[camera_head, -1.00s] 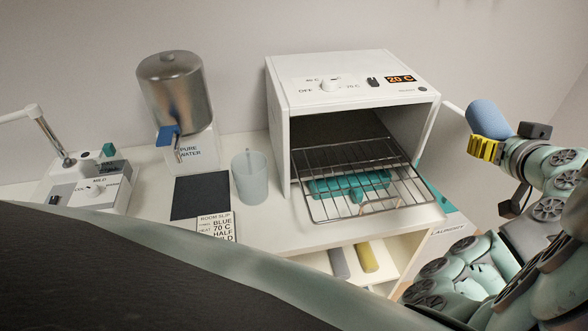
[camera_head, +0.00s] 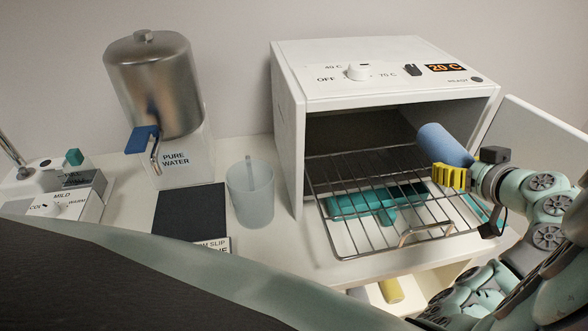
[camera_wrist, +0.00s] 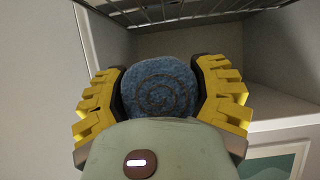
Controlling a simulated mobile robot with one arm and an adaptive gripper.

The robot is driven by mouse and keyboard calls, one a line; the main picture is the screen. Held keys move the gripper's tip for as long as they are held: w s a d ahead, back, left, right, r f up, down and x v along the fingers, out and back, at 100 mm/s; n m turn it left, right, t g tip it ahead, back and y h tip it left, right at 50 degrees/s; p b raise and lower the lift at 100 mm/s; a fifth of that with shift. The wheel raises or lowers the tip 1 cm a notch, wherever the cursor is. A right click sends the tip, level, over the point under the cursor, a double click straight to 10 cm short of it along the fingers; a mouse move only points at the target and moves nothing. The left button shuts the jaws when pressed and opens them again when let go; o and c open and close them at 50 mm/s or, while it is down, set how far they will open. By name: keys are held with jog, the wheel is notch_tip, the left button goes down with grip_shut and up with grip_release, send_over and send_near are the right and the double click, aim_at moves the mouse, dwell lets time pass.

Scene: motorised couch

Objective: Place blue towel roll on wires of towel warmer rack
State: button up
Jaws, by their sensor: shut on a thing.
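The blue towel roll (camera_head: 442,145) is held by my gripper (camera_head: 450,176), whose yellow fingers are shut on it. In the wrist view the roll's spiral end (camera_wrist: 158,87) shows between the two yellow fingers (camera_wrist: 160,95). The towel warmer is a white box (camera_head: 390,68) with its front open. The roll is at the right side of the opening, near the rack's right edge. Whether it touches the wires cannot be told. The wrist view shows some rack wires (camera_wrist: 165,12) at the top.
The warmer's door (camera_head: 535,140) stands open at the right, close to my arm. A clear cup (camera_head: 250,195), a dark mat (camera_head: 188,215) and a metal water dispenser (camera_head: 155,85) stand to the left. A yellow roll (camera_head: 391,290) lies on the shelf below.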

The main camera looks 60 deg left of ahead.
jog(key=shift+d+f+p, duration=0.1)
jog(key=shift+f+p, duration=0.55)
jog(key=shift+f, duration=2.7)
jog(key=shift+f+b, duration=0.2)
jog(key=shift+b, duration=0.15)
jog(key=o, duration=1.3)
jog(key=shift+r, duration=0.1)
jog(key=shift+r+p, duration=0.15)
jog(key=shift+p, duration=0.15)
